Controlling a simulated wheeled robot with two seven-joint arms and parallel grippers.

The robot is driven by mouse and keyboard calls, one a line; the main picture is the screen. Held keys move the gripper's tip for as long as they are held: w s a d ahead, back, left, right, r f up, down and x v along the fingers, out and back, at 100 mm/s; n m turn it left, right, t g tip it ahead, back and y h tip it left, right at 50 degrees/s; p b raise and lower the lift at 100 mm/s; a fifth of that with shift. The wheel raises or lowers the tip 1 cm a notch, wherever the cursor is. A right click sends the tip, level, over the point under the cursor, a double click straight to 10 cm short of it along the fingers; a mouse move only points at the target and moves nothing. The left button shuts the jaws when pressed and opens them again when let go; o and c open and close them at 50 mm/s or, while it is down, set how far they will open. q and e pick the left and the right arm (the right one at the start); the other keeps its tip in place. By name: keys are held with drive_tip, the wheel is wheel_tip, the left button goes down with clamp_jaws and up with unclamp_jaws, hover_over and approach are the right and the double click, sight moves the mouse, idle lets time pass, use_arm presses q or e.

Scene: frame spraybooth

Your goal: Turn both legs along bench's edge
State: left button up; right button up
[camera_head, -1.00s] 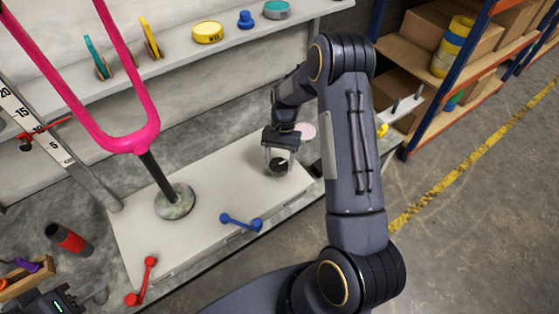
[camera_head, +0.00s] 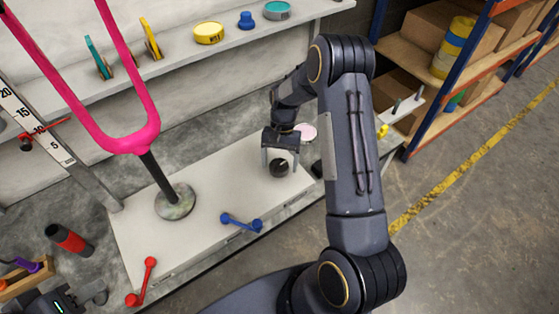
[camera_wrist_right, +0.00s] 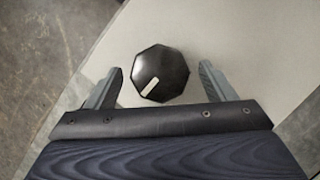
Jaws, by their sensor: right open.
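A red lever (camera_head: 146,281) with a ball at each end lies near the bench's front edge at the lower left. A blue lever (camera_head: 240,222) lies further right along that edge, tilted to it. My right gripper (camera_head: 280,163) is open above the far right of the white panel, at a black faceted knob (camera_head: 279,169). In the right wrist view the knob (camera_wrist_right: 160,73) sits between and slightly beyond the fingers, with gaps at both sides; its white mark points lower left. My left gripper (camera_head: 88,293) is partly cut off at the lower left corner; its jaws are unclear.
A pink frame fork (camera_head: 135,143) stands on a round-based post (camera_head: 175,201) on the white panel (camera_head: 217,190). A red and black cylinder (camera_head: 68,240) and a wooden rack (camera_head: 22,279) are at left. A pale pink disc (camera_head: 306,131) lies behind my right gripper.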

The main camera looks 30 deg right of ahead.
drive_tip(key=v, duration=0.8)
drive_tip(key=shift+f, duration=0.1)
wheel_tip(320, 180, up, 9)
drive_tip(key=t+p, duration=0.2)
hover_over(284, 163)
drive_tip(key=s+a+r+n+t+y+p, duration=0.1)
drive_tip(key=s+a+r+n+t+p, duration=0.15)
drive_tip(key=s+r, duration=0.65)
drive_tip(key=s+a+r+n+t+p, duration=0.1)
drive_tip(key=s+a+r+n+t, duration=0.1)
drive_tip(key=s, duration=0.4)
drive_tip(key=s+a+r+n+t+p, duration=0.1)
drive_tip(key=s+a+r+n+t, duration=0.1)
drive_tip(key=s, duration=0.5)
drive_tip(key=shift+a+r, duration=0.8)
drive_tip(key=shift+a, duration=0.45)
